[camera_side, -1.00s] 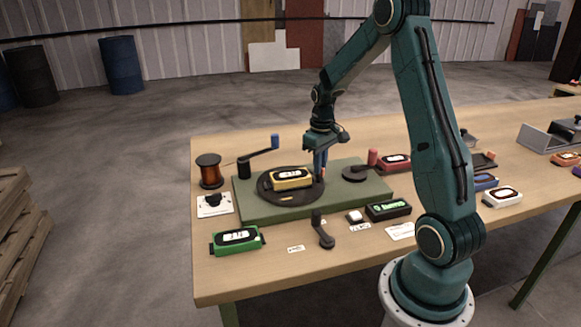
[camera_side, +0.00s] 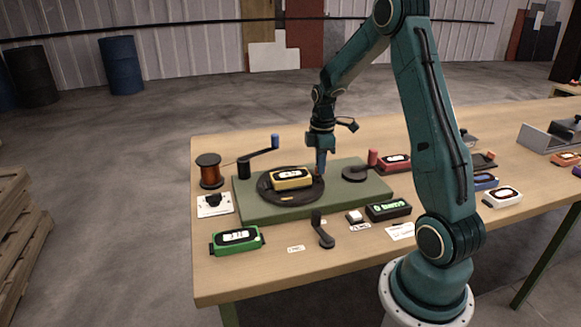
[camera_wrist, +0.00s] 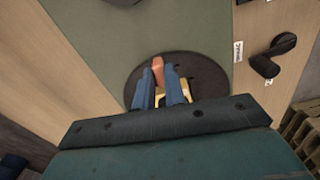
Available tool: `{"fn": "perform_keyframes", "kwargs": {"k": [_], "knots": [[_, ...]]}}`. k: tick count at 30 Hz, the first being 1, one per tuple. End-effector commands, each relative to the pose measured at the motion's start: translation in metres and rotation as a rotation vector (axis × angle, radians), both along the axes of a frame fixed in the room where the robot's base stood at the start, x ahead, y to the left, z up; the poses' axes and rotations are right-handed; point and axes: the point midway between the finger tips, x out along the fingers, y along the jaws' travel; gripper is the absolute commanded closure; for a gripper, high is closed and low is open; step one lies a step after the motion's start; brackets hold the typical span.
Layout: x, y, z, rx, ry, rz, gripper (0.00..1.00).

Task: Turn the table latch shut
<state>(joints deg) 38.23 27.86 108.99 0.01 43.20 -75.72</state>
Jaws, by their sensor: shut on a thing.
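A black round turntable (camera_side: 291,198) sits on a green board (camera_side: 350,197) and carries a yellow-framed detector (camera_side: 291,180). A small orange-red piece (camera_side: 318,175), which looks like the table latch, stands at the turntable's right edge. My gripper (camera_side: 321,170) points down there, its blue fingers shut on this piece. In the wrist view the orange-red latch piece (camera_wrist: 158,66) shows between the fingers, over the black disc (camera_wrist: 205,76). The fingers hide most of the yellow detector (camera_wrist: 176,94). The latch's base and exact angle are hard to make out.
A crank with a blue knob (camera_side: 275,141) stands behind the turntable, and one with a red knob (camera_side: 373,157) to its right. A black lever (camera_side: 323,233) and a green detector (camera_side: 236,240) lie in front. A copper spool (camera_side: 209,170) stands at left.

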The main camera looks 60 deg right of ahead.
Motion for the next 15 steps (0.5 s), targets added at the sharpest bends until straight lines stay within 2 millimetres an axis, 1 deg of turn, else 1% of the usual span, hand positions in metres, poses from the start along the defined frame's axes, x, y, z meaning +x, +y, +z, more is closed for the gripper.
{"fn": "perform_keyframes", "kwargs": {"k": [6,15], "knots": [[0.0008,-0.0006,0.0009,-0.001,-0.002,0.105,1.00],[0.0012,-0.0007,0.0010,-0.002,-0.003,0.149,1.00]]}}
